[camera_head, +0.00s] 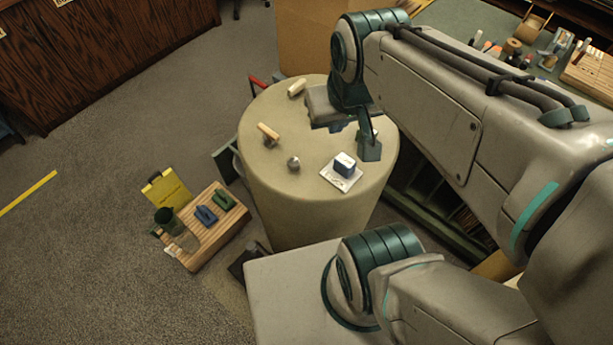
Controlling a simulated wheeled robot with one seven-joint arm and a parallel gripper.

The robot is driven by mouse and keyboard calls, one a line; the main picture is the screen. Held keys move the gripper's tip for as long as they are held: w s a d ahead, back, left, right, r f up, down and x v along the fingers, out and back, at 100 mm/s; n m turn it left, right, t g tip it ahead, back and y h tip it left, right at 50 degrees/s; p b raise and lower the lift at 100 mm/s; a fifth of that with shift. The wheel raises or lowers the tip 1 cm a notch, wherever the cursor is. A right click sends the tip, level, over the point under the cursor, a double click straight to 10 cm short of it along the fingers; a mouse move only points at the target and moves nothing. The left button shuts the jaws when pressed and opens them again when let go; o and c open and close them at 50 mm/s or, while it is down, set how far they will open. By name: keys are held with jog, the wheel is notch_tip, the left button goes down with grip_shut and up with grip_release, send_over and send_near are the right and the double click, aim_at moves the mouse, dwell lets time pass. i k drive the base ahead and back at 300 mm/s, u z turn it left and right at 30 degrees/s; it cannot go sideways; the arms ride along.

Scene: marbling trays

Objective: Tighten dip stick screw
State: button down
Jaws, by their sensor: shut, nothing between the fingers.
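My gripper (370,150) hangs over the right part of a round beige-topped stand (253,185). It is shut and empty. Just below it in the picture, a small dark blue block with a pale top (344,168) sits on a white square plate (338,180); I cannot tell whether the gripper touches it. A small grey metal knob-like piece (294,163) stands left of the plate. A short piece with a tan wooden part (268,132) lies farther left. A cream cylinder (297,87) lies near the back edge. I cannot make out which piece is the dip stick screw.
A low wooden crate top (233,217) at lower left carries a green cup (168,222), a blue block (206,215) and a green block (222,199). A yellow sign (168,193) stands behind. A cluttered green worktop (455,25) is at upper right.

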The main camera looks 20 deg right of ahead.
aim_at(293, 163)
jog(key=z, duration=0.45)
jog(key=k, duration=1.05)
jog(key=u, duration=0.5)
jog(key=i, duration=0.7)
jog(key=u, duration=0.4)
